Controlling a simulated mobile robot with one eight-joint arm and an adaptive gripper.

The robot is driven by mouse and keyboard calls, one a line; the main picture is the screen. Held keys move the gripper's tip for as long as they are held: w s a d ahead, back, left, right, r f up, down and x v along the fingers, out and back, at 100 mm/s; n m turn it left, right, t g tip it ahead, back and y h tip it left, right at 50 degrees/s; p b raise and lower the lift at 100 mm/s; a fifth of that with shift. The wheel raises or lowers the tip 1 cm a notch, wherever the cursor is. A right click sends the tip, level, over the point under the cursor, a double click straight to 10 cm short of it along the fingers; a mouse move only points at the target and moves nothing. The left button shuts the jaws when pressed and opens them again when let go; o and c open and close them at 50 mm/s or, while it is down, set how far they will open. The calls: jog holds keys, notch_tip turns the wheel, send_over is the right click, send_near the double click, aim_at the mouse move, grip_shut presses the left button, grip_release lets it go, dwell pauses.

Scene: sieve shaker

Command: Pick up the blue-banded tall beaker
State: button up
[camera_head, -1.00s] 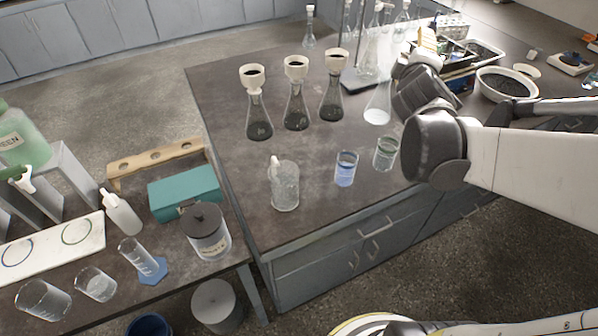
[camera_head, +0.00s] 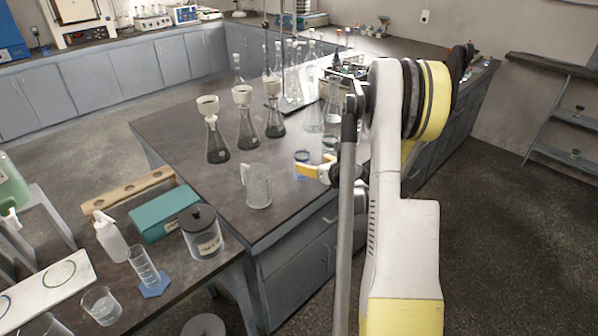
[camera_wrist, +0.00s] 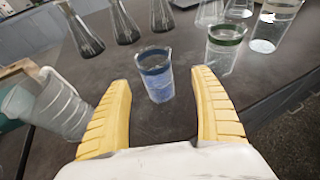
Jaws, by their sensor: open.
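The blue-banded tall beaker (camera_wrist: 156,78) stands upright on the dark bench, clear glass with a blue band below its rim. In the wrist view it shows in the gap between the two yellow fingers of my gripper (camera_wrist: 163,78), with dark bench visible on both sides of it. My gripper is open and empty; how far the fingers reach around the beaker is hard to tell. In the head view my gripper (camera_head: 304,172) is at the beaker, and only the beaker's upper part (camera_head: 302,156) shows above the yellow finger.
A green-banded beaker (camera_wrist: 222,50) stands close on the right. A clear glass jug (camera_wrist: 60,105) is close to the left finger. Dark-filled flasks with funnels (camera_head: 246,130) stand behind, with other glassware further back. The bench's front edge (camera_head: 290,232) is near.

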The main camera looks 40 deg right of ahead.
aim_at(305, 163)
jog(key=x, duration=0.2)
jog(key=shift+w+f, duration=0.15)
jog(key=shift+w, duration=0.1)
jog(key=b+x, duration=0.2)
jog(key=x, duration=0.1)
jog(key=b+x, duration=0.1)
jog(key=x, duration=0.1)
jog(key=shift+w+a+f, duration=0.1)
jog(key=shift+a+f, duration=0.2)
jog(key=shift+r, duration=0.1)
jog(key=shift+c, duration=0.9)
jog(key=c, duration=1.2)
